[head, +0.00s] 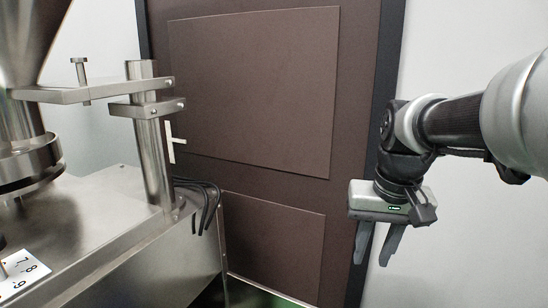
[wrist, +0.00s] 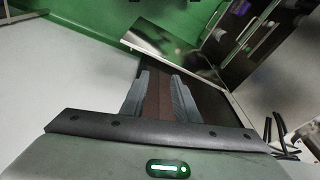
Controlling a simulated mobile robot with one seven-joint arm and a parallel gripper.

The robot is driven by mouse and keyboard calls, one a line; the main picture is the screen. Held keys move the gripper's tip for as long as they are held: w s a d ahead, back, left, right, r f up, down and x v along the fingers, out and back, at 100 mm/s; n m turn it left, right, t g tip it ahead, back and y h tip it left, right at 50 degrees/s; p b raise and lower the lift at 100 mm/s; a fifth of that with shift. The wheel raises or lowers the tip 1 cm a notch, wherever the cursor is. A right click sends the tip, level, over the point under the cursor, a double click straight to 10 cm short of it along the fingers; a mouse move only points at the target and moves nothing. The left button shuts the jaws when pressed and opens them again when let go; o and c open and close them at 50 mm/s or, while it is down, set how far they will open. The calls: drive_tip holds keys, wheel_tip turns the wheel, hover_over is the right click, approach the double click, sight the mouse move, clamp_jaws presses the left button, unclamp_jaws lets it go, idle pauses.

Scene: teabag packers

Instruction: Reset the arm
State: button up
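My gripper (head: 376,244) hangs from my arm at the right of the head view, with its fingers pointing down. The two fingers are spread apart with a gap between them, and nothing is held. The wrist view also shows the two fingers of my gripper (wrist: 160,90) apart, with only the brown door surface behind them. My arm comes in from the right edge of the head view and bends down at the wrist.
A steel packing machine (head: 115,225) with a post and brackets fills the left of the head view. Black cables (head: 204,203) hang at its right edge. A brown door (head: 255,90) with a white handle (head: 173,142) stands behind. Green floor (wrist: 185,20) shows in the wrist view.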

drive_tip(key=s+a+n+t, duration=0.2)
drive_tip(key=s+a+t, duration=0.15)
drive_tip(key=s, duration=0.85)
wheel_tip(320, 180, up, 20)
drive_tip(key=p, duration=2.1)
drive_tip(key=shift+a+f, duration=0.15)
drive_tip(key=shift+a, duration=0.2)
